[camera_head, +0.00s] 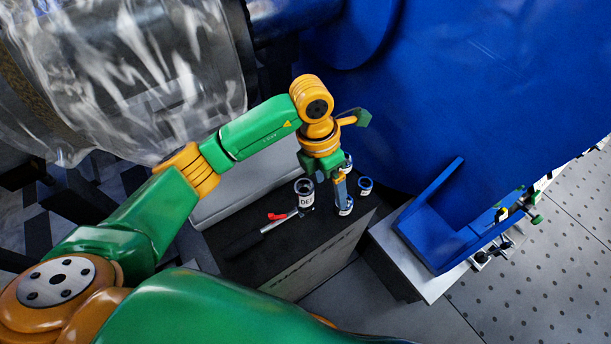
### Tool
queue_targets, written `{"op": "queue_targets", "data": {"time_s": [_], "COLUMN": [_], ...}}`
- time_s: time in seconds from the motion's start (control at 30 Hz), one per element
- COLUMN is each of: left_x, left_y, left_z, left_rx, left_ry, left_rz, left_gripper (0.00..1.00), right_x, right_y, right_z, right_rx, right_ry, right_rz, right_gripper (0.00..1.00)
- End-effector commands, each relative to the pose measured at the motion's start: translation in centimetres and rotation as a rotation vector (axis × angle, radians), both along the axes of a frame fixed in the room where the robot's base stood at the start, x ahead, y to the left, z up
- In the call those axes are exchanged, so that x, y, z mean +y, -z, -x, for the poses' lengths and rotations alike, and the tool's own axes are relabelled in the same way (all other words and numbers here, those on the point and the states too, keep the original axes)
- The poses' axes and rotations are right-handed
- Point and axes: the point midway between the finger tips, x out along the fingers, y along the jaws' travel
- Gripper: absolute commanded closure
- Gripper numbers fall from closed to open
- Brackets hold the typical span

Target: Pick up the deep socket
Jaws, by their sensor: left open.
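The deep socket (306,199) is a dark cylinder with an open top and a white label whose visible letters begin "DE". It stands upright on the dark top of a box-like stand. My left gripper (341,192) is open and points down just to the right of this socket, among other small sockets. It appears apart from the labelled socket. The gripper's own body partly hides the sockets behind it. My right gripper is not in view.
Other sockets with white and blue bands stand close by, one in front (346,207) and one to the right (365,184). A red-and-black tool (277,217) lies left of the labelled socket. A large blue housing (480,80) rises behind, and a blue bracket (440,228) sits right.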

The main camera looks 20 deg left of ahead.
Motion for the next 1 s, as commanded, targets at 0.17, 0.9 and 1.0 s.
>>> {"op": "queue_targets", "data": {"time_s": [0.17,0.9,1.0], "left_x": [4.6,5.5,5.5], "left_y": [1.4,7.9,7.9], "left_z": [-1.0,-0.6,-0.6], "left_rx": [-0.019,-0.019,-0.019], "left_ry": [-0.045,-0.042,-0.042], "left_rz": [-0.216,-0.21,-0.21], "left_gripper": [0.11,0.36,0.63], "right_x": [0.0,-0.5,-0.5], "right_y": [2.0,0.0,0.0], "right_z": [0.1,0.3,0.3], "right_rx": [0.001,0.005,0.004], "right_ry": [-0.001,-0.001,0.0], "right_rz": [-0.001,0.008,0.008], "right_gripper": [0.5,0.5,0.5]}}
